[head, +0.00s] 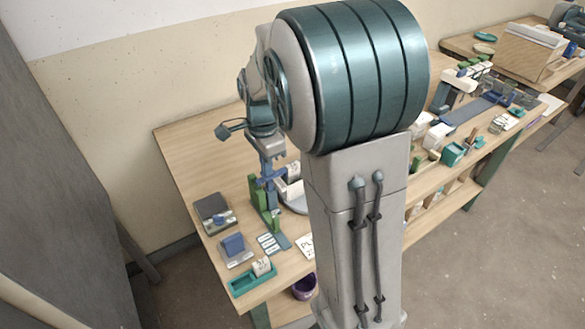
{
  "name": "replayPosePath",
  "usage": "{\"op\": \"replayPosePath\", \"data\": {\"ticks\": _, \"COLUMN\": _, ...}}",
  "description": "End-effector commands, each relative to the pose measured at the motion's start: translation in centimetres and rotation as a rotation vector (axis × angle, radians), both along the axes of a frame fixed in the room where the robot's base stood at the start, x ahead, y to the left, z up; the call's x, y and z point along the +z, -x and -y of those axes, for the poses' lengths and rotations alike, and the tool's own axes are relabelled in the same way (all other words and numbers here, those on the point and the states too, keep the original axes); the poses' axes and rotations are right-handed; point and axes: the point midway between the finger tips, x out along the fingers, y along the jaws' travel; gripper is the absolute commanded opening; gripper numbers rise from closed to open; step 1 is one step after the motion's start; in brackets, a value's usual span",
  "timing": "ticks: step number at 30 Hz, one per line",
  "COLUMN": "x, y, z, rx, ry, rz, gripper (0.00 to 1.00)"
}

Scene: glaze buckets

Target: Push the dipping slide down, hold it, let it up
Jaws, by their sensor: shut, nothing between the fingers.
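The dipping stand stands on the near end of the table, with green upright parts (256,193) and a blue post beside them. The blue piece at its top, which looks like the dipping slide (269,178), sits at the upper part of the post. My gripper (267,159) is shut and empty, pointing down directly above the slide. The gap is too small to tell whether they touch. My large arm joint and column hide the area right of the stand.
On the wooden table (190,150), a dark grey box (213,212), a grey device with a blue top (234,245) and a green tray (252,283) lie front left. Several items crowd the right side. The back left is clear.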

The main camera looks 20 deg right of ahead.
Motion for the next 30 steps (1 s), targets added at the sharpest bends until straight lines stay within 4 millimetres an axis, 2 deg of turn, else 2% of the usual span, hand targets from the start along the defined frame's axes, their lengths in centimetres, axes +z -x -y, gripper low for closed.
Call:
{"op": "replayPosePath", "data": {"ticks": 18, "x": -3.4, "y": 0.1, "z": 0.0, "rx": 0.000, "ry": -0.001, "rz": -0.002, "gripper": 0.00}}
{"op": "replayPosePath", "data": {"ticks": 30, "x": -3.2, "y": 0.1, "z": 0.0, "rx": 0.000, "ry": 0.000, "rz": -0.003, "gripper": 0.00}}
